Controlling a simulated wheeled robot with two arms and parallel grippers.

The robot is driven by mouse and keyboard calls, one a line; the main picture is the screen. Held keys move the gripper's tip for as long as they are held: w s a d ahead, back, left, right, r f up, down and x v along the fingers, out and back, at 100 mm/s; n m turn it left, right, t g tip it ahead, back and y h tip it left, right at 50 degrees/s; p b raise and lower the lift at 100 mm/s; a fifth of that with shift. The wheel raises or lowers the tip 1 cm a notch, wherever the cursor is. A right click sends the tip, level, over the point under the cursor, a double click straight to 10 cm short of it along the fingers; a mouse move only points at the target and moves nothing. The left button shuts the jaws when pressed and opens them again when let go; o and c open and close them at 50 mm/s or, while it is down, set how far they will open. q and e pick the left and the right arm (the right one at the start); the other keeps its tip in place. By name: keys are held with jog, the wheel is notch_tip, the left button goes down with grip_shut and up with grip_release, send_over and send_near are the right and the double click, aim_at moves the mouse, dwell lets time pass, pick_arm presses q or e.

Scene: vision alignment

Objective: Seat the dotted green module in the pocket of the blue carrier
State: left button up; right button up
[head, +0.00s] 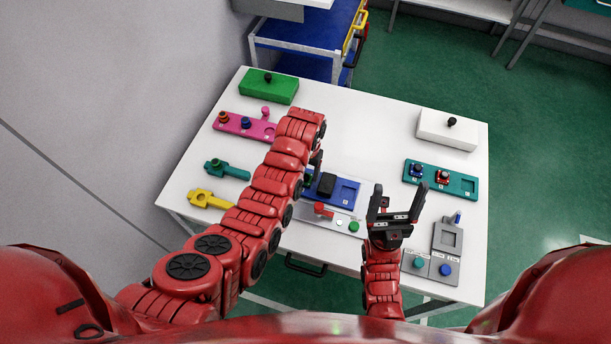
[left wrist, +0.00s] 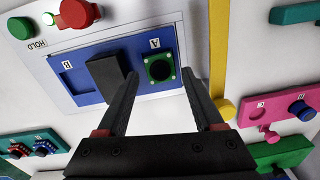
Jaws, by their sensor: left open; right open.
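The blue carrier (head: 334,203) lies in the middle of the white table, and in the left wrist view (left wrist: 125,49) it shows two labelled places. The green module (left wrist: 159,68), with pale corner dots and a dark round centre, sits at the place labelled A. The pocket (left wrist: 77,82) at the place labelled B looks empty. A black block (left wrist: 105,74) stands on the carrier between them. My left gripper (left wrist: 161,76) is open above the carrier, its fingers pointing toward the module. My left arm mostly hides the module in the head view. My right gripper (head: 399,190) is open and empty, right of the carrier.
A grey fixture (head: 446,256) and a teal board (head: 462,184) stand at the right. A pink board (head: 240,126), green box (head: 268,90) and yellow piece (head: 207,199) lie left. The back middle is clear.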

aim_at(305, 179)
pick_arm(q)
jog(key=shift+f+p, duration=0.3)
jog(key=shift+f, duration=0.95)
grip_shut()
